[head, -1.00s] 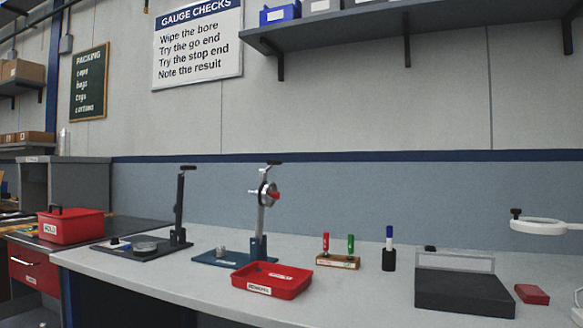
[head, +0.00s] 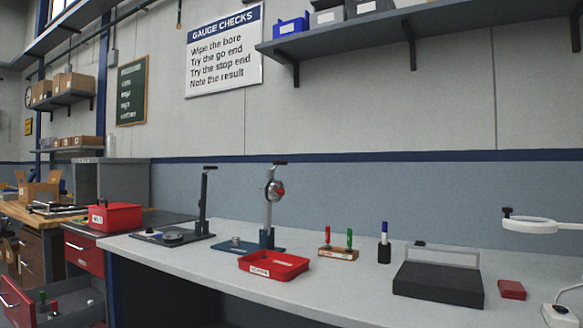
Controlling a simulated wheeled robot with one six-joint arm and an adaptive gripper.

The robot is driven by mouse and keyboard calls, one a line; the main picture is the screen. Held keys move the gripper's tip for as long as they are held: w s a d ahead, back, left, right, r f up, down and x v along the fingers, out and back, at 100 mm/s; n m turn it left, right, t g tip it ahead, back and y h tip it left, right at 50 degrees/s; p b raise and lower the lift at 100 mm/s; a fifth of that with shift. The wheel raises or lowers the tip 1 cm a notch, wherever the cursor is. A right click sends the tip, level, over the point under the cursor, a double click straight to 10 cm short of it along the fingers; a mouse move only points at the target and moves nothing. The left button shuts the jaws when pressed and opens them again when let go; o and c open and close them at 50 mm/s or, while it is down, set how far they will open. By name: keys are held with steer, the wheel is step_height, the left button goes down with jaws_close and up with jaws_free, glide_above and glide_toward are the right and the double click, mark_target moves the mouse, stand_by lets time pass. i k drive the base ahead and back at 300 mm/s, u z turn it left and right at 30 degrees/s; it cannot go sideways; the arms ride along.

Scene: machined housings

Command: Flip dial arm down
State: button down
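A silver upright arm (head: 268,214) with a round dial (head: 273,191) stands on a blue base plate (head: 233,246) on the grey bench. The dial has a red part on its right side, and a dark handle (head: 280,163) tops the arm. The arm points up, nearly vertical. To its left, a second, dark upright arm (head: 203,203) without a visible dial stands on a black plate (head: 150,237). My gripper is not in view.
A red tray (head: 273,266) sits in front of the dial stand. Red and green gauges stand in a wooden block (head: 338,254). A black box (head: 438,283) and a ring magnifier (head: 530,226) are to the right. A red drawer (head: 18,305) juts open at lower left.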

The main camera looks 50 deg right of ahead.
mark_target(271, 197)
steer(key=z, duration=1.25)
